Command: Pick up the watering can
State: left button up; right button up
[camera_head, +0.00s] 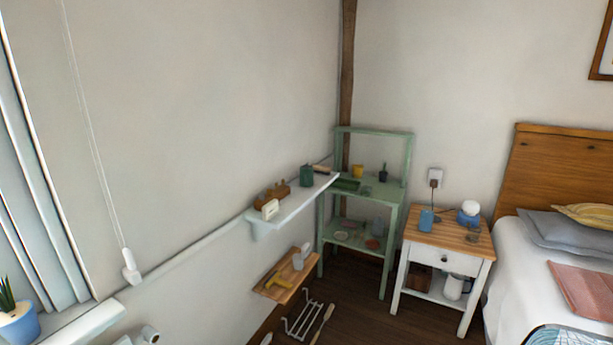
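I cannot single out a watering can for certain. A white jug-like vessel (454,287) stands on the lower shelf of the white nightstand (443,258), at the right; at this size I cannot tell whether it is a watering can or a pitcher. Neither of my grippers shows in the head view.
A white wall shelf (297,208) with small items juts from the left wall, above a wooden shelf (275,290). A wire rack (303,318) is low beside the wall. The bed (540,265) fills the right. Dark floor (373,325) lies open before the green rack.

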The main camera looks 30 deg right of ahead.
aim_at(305, 171)
jog(key=u, duration=1.05)
jog(key=z, duration=2)
